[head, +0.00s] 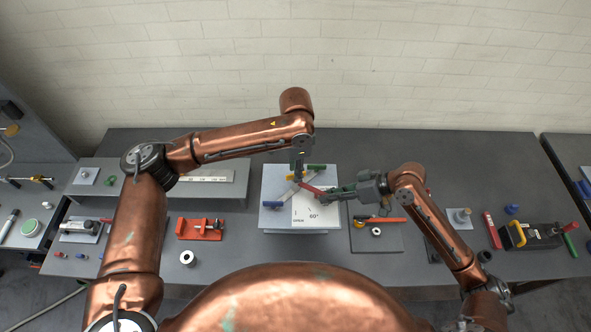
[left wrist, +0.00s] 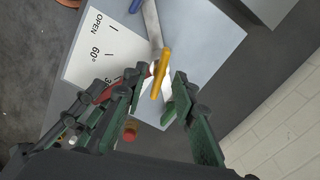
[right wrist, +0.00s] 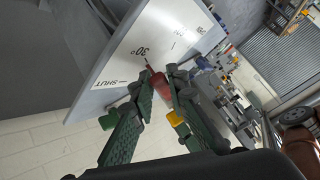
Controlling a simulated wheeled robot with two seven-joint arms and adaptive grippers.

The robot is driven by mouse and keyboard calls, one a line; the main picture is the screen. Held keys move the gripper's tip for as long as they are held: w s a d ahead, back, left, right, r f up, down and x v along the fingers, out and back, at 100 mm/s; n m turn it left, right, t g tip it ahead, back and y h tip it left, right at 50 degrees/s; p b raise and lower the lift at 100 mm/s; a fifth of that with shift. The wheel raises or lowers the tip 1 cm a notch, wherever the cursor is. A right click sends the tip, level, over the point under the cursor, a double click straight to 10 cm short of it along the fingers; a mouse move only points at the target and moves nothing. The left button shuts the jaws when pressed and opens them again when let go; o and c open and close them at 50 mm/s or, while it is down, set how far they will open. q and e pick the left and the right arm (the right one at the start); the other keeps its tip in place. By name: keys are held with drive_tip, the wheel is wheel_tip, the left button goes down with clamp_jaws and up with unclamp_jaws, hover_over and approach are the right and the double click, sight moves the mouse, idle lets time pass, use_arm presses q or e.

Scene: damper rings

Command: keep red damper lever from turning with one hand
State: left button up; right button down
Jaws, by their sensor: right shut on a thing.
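The red damper lever (head: 313,190) lies over the white dial card, which is marked OPEN, 30°, 60° and SHUT. My right gripper (head: 327,193) is shut on its red end, which shows between the fingers in the right wrist view (right wrist: 160,84). My left gripper (head: 298,174) is above the far part of the plate. Its fingers (left wrist: 164,76) are apart in the left wrist view, with a yellow handle (left wrist: 161,72) beyond and between the tips. I cannot tell whether they touch it. The red lever is partly hidden behind a left finger.
The pale plate (head: 270,187) also bears a blue handle (head: 273,205) and a green handle (head: 317,167). To the right, a dark mat (head: 375,243) holds loose tools and a ring. A red-orange fixture (head: 200,229) stands to the left.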

use_arm(q)
drive_tip(key=shift+r, duration=0.85)
drive_tip(key=shift+r, duration=0.1)
drive_tip(key=shift+r, duration=2.9)
drive_tip(key=shift+f, duration=0.15)
drive_tip(key=shift+f, duration=0.4)
drive_tip(key=shift+f, duration=0.1)
drive_tip(key=shift+f, duration=3.4)
